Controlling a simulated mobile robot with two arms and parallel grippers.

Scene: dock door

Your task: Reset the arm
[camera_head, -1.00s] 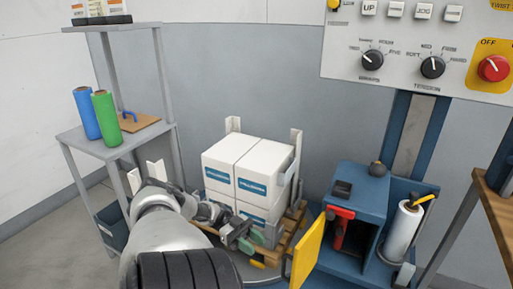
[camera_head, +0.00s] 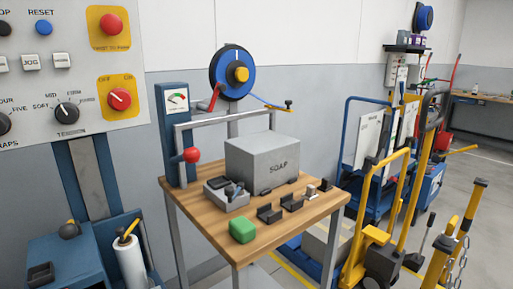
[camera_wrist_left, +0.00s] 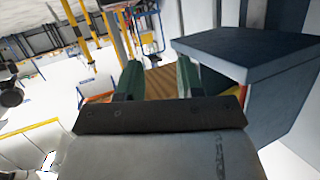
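The control panel (camera_head: 70,60) is at the upper left of the head view. It carries a blue RESET button (camera_head: 43,27), a red button (camera_head: 111,24) on yellow above and a red knob (camera_head: 119,98) below. The blue machine housing (camera_head: 65,255) and the white film roll (camera_head: 130,262) stand under it. I cannot tell which part the task calls the arm. My left gripper (camera_wrist_left: 159,78) shows in the left wrist view with its two green fingers apart and nothing visible held between them. A dark blue box-shaped body (camera_wrist_left: 250,50) is close on its right. My right gripper is not in view.
A wooden bench (camera_head: 285,222) holds a grey SOAP box (camera_head: 262,160), a green block (camera_head: 243,230) and small dark parts. A strap reel (camera_head: 225,72) stands behind it. Yellow and blue carts (camera_head: 385,215) crowd the right.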

